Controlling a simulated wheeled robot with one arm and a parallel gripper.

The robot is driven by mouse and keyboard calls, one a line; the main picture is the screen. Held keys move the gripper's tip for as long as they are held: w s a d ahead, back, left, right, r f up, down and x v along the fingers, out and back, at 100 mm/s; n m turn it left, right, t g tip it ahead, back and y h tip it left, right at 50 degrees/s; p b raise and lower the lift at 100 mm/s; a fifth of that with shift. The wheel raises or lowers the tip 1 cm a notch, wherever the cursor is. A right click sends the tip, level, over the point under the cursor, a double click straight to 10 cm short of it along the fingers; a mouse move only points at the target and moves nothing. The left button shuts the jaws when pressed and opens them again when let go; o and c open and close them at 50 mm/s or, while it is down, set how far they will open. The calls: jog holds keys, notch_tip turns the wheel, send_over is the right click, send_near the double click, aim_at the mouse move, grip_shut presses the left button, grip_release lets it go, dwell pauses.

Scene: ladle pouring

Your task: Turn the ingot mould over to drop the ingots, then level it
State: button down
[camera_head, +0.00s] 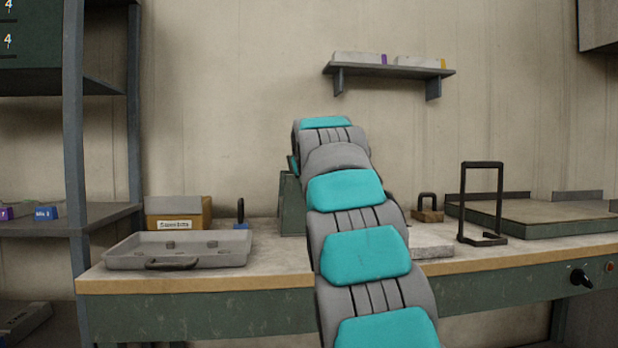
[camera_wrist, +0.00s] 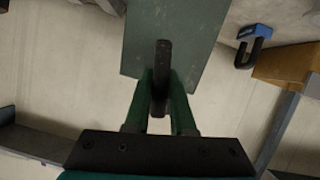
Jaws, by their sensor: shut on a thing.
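My gripper (camera_wrist: 160,90) is shut on a black bar-like handle (camera_wrist: 162,56) in the wrist view, one green finger on each side. The bar lies in front of a flat green panel (camera_wrist: 195,30); I cannot tell how they are joined. In the head view a green block (camera_head: 290,208) stands on the bench beside my arm, which hides most of it and my gripper. I cannot make out the mould's cavities or any ingots in it. In the wrist view the bench items appear upside down, so my wrist is rolled over.
A black frame (camera_head: 465,205) and flat bed (camera_head: 545,216) stand right. A wall shelf (camera_head: 390,70) hangs above.

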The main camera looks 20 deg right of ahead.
jog(key=n+h+p, duration=0.1)
jog(key=n+h, duration=0.1)
jog(key=n, duration=0.1)
jog(key=shift+a+f, duration=0.1)
jog(key=n+h+p, duration=0.1)
jog(key=n+h, duration=0.1)
jog(key=n, duration=0.1)
jog(key=n+h, duration=0.1)
jog(key=n, duration=0.1)
jog(key=n+t, duration=0.1)
jog(key=n, duration=0.1)
jog(key=shift+a+f+h, duration=0.1)
jog(key=shift+f+h, duration=0.05)
jog(key=shift+h, duration=0.25)
jog(key=shift+w+f+n+h, duration=0.15)
jog(key=shift+n+h, duration=0.25)
jog(key=shift+n, duration=0.6)
jog(key=c, duration=0.8)
grip_release()
jog(key=shift+o, duration=0.2)
jog(key=shift+a, duration=0.1)
